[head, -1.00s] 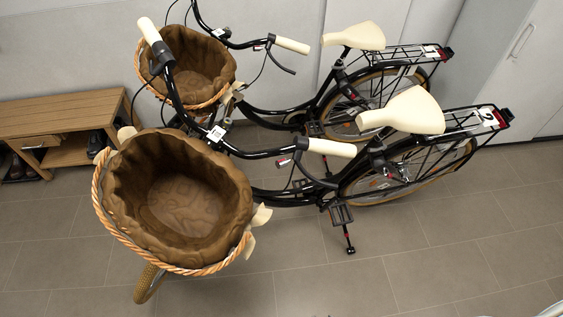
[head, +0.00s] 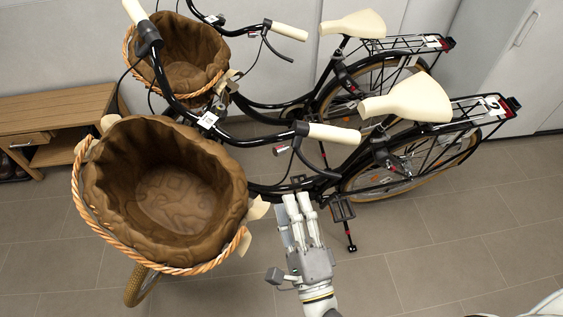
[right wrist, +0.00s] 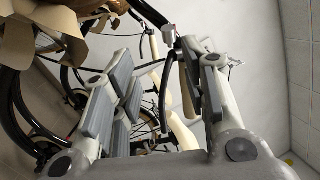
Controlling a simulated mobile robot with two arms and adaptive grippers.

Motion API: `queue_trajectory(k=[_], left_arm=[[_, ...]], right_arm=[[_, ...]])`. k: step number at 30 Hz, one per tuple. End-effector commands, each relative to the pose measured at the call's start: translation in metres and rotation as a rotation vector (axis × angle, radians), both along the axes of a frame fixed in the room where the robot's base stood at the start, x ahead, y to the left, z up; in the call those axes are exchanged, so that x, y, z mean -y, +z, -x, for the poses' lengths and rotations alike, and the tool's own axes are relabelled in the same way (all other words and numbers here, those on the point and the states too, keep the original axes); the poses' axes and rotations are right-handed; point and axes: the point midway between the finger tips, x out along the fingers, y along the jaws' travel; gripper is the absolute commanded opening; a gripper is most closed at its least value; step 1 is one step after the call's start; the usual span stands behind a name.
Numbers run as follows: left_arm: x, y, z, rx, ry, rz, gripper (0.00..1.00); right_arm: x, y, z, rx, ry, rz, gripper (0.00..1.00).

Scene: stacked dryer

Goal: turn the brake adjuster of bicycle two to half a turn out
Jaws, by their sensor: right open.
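Bicycle two (head: 292,189) is the nearer black bicycle, with a "2" plate (head: 493,106) on its rear rack. Its cream grip (head: 334,134) and black brake lever are at the bar end nearest me. The brake adjuster (head: 281,150), a small silver and red barrel, sticks out beside that lever. In the right wrist view a small silver barrel (right wrist: 168,36) that looks like it shows beyond the fingers. My right gripper (head: 298,203) is below the adjuster in the picture, apart from it, open and empty. It also shows in the wrist view (right wrist: 160,85). My left gripper is out of view.
A large lined basket (head: 165,190) hangs on bicycle two's front, left of my right gripper. A second bicycle with a similar basket (head: 180,55) stands behind. A wooden bench (head: 55,112) is at the left wall. Open tiled floor lies in front.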

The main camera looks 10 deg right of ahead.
Motion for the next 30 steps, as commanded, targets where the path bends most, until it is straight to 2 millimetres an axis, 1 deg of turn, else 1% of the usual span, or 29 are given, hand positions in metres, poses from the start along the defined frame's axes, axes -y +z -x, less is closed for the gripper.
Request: queue_trajectory(k=[2, 5, 8, 15, 18, 21, 25, 30], left_arm=[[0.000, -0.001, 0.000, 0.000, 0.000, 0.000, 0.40], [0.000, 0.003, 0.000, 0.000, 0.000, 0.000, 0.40], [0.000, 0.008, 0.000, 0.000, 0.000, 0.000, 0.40], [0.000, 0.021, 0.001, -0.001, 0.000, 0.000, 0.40], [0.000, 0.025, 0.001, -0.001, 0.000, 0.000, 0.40], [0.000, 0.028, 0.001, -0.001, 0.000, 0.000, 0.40], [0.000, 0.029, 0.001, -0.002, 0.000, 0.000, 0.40], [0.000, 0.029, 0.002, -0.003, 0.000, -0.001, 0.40]], right_arm=[[0.002, 0.010, 0.000, 0.016, -0.005, -0.037, 0.41], [0.003, 0.016, -0.007, 0.021, -0.006, -0.046, 0.41], [0.001, 0.021, -0.022, 0.022, -0.008, -0.045, 0.41], [-0.005, 0.034, -0.067, 0.021, -0.007, -0.041, 0.41], [-0.006, 0.037, -0.082, 0.020, -0.006, -0.041, 0.41], [-0.008, 0.039, -0.093, 0.018, -0.006, -0.040, 0.41], [-0.009, 0.040, -0.100, 0.017, -0.006, -0.039, 0.41], [-0.009, 0.040, -0.102, 0.017, -0.006, -0.038, 0.41]])
